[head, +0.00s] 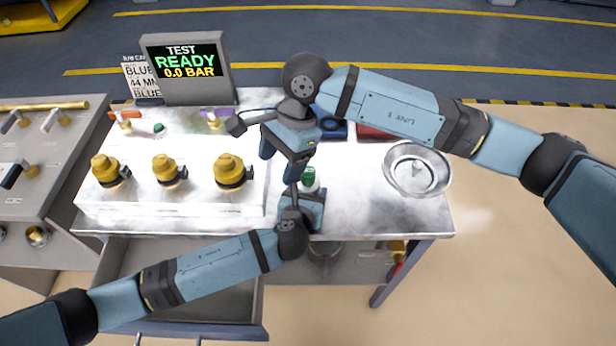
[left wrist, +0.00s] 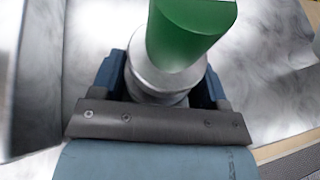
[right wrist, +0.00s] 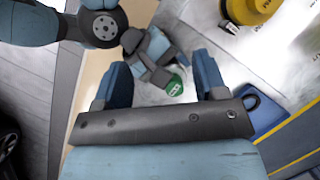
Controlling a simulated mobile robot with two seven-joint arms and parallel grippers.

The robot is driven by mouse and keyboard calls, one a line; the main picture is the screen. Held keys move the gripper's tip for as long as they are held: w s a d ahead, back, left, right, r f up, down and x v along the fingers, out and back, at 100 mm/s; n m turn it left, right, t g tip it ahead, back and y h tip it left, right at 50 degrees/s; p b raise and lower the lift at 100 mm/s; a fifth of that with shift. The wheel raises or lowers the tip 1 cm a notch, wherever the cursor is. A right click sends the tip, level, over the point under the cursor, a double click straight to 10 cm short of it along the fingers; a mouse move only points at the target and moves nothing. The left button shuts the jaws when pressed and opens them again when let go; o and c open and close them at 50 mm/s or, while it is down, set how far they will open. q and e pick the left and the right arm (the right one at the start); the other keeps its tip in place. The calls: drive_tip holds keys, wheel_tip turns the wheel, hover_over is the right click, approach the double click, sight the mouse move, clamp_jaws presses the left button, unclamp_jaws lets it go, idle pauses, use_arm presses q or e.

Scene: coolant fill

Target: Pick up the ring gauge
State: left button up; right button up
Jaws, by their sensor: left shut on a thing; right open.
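My left gripper (head: 308,196) is shut on a green-topped metal piece (left wrist: 190,35), a pale round body with a green upper part. The piece also shows in the right wrist view (right wrist: 174,86). My right gripper (head: 282,164) is open and empty just above and to the left of it in the head view. A blue piece with a dark round ring or hole (head: 334,129) lies behind the right gripper, partly hidden; it also shows in the right wrist view (right wrist: 262,112). I cannot tell for sure which thing is the ring gauge.
A white block with several yellow caps (head: 229,171) stands on the left of the table. A round metal dish (head: 417,170) is on the right. A red piece (head: 372,131) is partly hidden under my right arm. A screen (head: 187,66) reads "READY". The table's front right is clear.

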sight(308, 171)
drive_tip(key=w+d+r+n+t+h, duration=0.1)
drive_tip(key=w+d+t+h, duration=0.2)
drive_tip(key=w+d+h, duration=0.15)
drive_tip(key=shift+y, duration=0.45)
drive_tip(key=f, duration=0.7)
drive_tip(key=w+f, duration=0.1)
drive_tip(key=f, duration=0.3)
drive_tip(key=shift+d+f, duration=0.15)
drive_tip(key=shift+d, duration=0.1)
drive_tip(key=c, duration=1)
